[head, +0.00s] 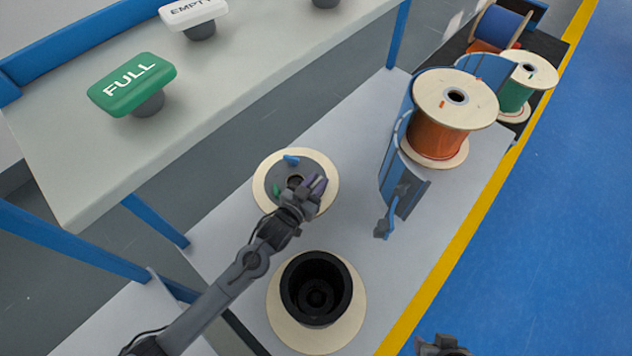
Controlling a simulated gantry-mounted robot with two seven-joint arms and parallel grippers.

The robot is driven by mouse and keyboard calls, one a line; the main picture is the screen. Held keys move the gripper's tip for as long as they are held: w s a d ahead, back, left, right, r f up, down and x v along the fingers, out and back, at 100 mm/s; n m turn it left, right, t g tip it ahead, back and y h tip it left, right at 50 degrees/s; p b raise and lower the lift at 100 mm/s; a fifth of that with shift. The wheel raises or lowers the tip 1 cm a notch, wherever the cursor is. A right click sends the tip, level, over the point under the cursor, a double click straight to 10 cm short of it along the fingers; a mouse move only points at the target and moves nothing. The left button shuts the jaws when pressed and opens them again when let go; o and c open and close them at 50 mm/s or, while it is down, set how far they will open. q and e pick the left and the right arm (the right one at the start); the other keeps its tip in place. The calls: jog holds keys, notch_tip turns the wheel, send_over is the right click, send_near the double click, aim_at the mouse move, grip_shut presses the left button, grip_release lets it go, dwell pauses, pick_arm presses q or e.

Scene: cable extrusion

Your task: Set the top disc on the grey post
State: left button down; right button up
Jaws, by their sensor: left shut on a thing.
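The top disc (328,169) is a pale wooden ring with a dark grey centre and small blue, green and purple tabs. My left gripper (314,186) is shut at its right side, by the purple tab, and partly covers it. Whether the disc is lifted or resting on the bench is hard to tell. A dark, hollow, upright post (340,311) stands on another pale wooden disc (290,335), nearer than the top disc and apart from it in the picture. My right gripper (443,346) is cut off at the bottom edge, its jaws unclear.
An orange spool (437,139) stands by a curved blue holder (388,170) to the right. Green (514,94) and blue (497,28) spools are behind. A shelf at left carries a green FULL sign (132,84) and a white EMPTY sign (193,12).

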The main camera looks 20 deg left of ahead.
pick_arm(q)
jog(key=shift+p, duration=0.4)
jog(key=shift+f, duration=0.3)
dwell(0.6)
jog(key=c, duration=1.2)
grip_release()
jog(key=shift+f, duration=0.1)
jog(key=shift+s, duration=0.1)
